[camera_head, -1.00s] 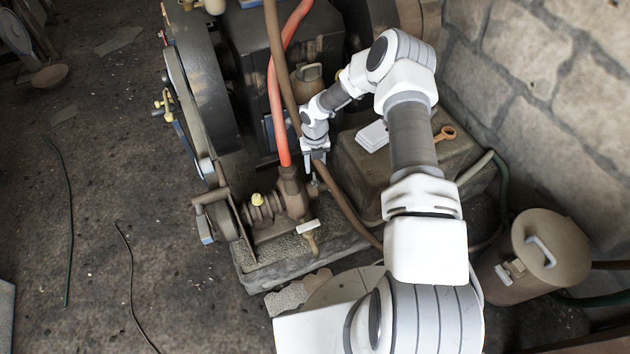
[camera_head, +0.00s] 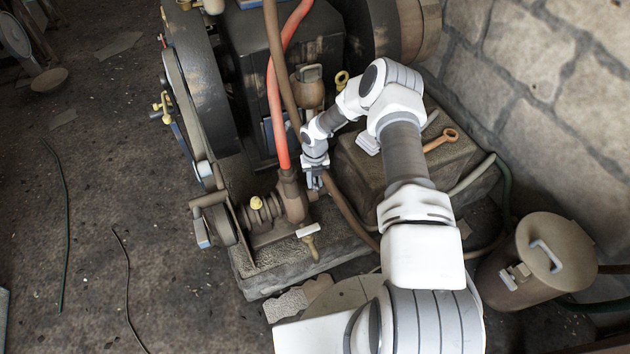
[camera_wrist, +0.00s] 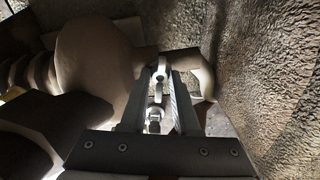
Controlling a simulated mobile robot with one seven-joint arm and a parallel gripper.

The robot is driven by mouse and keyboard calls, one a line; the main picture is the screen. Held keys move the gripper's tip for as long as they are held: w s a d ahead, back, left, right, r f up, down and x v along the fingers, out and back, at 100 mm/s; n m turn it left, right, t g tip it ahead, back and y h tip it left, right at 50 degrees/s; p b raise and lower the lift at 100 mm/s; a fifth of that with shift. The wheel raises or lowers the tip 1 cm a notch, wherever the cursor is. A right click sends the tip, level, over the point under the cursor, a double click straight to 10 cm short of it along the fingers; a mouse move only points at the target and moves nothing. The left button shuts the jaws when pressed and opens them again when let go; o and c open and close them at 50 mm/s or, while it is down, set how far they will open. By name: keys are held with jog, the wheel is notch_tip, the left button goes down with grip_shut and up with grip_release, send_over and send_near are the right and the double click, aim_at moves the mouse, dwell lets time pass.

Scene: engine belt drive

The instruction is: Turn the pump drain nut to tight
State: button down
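My gripper (camera_head: 314,184) points down beside the brown pump body (camera_head: 291,196), just to its right, in the head view. In the wrist view my gripper (camera_wrist: 158,98) has its two fingers apart, with a small light metal part (camera_wrist: 155,122) showing between them. I cannot tell whether the fingers touch this part, or whether it is the pump drain nut. The pump body (camera_wrist: 92,62) also shows left of the fingers in the wrist view. I cannot clearly make out the drain nut in the head view.
A red hose (camera_head: 277,110) and a brown pipe (camera_head: 281,65) run down close left of my gripper. A brass tap with a pale handle (camera_head: 309,230) is in front. A stone block (camera_head: 390,180) bearing an orange wrench (camera_head: 441,140) stands right. A lidded can (camera_head: 535,262) is further right.

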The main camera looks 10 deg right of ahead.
jog(key=shift+m, duration=0.3)
jog(key=m+b, duration=0.1)
jog(key=m, duration=0.1)
jog(key=shift+m+b, duration=0.3)
jog(key=shift+m, duration=0.1)
jog(key=m, duration=0.3)
jog(key=shift+m+b, duration=0.3)
jog(key=shift+b, duration=0.1)
jog(key=m, duration=0.4)
jog(key=shift+m, duration=2.1)
jog(key=c, duration=0.9)
grip_release()
